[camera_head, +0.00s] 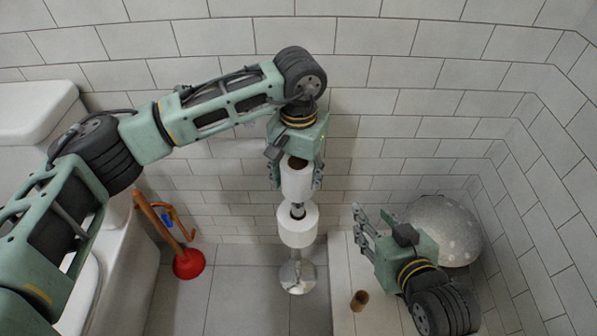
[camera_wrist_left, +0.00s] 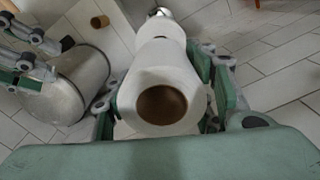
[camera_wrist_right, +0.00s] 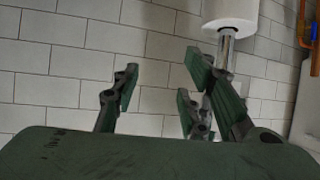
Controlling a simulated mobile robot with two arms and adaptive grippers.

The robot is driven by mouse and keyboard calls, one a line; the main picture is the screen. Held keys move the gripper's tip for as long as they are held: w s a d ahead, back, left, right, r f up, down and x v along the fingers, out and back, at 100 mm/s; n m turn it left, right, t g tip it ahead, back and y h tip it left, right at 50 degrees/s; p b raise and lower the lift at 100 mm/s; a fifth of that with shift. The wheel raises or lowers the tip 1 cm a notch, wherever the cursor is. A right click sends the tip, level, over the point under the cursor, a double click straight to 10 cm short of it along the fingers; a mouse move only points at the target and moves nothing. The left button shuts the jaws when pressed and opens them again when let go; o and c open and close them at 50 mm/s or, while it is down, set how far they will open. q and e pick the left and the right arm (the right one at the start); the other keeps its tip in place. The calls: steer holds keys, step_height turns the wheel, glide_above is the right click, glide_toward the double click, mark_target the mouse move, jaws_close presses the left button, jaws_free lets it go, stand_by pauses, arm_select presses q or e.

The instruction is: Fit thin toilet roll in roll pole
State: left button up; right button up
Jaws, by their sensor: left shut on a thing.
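My left gripper (camera_head: 297,178) is shut on a white toilet roll (camera_head: 296,183) with a brown core, held upright. In the left wrist view, the held roll (camera_wrist_left: 170,70) sits between the fingers, its core facing the camera. The roll pole (camera_head: 297,210) stands upright on a round metal base (camera_head: 297,277) directly below. Another white roll (camera_head: 298,230) is around the pole; it also shows in the right wrist view (camera_wrist_right: 231,12). Pole metal shows between the two rolls; whether its tip is inside the held roll's core is hidden. My right gripper (camera_head: 366,233) is open and empty, right of the pole.
A speckled grey rounded bin (camera_head: 445,228) stands behind my right gripper. An empty cardboard tube (camera_head: 359,300) stands on the pale ledge (camera_head: 345,268). A red plunger (camera_head: 188,263) and the white toilet (camera_head: 110,260) are at left. A tiled wall is behind the pole.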

mark_target(298, 187)
arm_select(q)
steer(key=shift+f, duration=0.1)
arm_select(e)
steer(key=shift+w+a+r, duration=0.15)
steer(key=shift+w+r, duration=0.15)
steer(key=shift+r, duration=0.1)
arm_select(q)
steer(key=shift+f+b, duration=0.3)
steer(key=shift+b, duration=0.05)
arm_select(e)
steer(key=shift+w+a+r+t+y, duration=0.15)
steer(key=shift+w+r+t, duration=0.2)
steer(key=shift+r, duration=0.2)
steer(key=shift+w+a+r+t+y, duration=0.15)
steer(key=shift+w+r+t, duration=0.1)
steer(key=shift+r+t, duration=0.25)
arm_select(q)
steer(key=shift+f, duration=0.2)
arm_select(e)
steer(key=shift+w+a+r+t, duration=0.15)
steer(key=shift+w+r+t, duration=0.2)
steer(key=shift+r, duration=0.35)
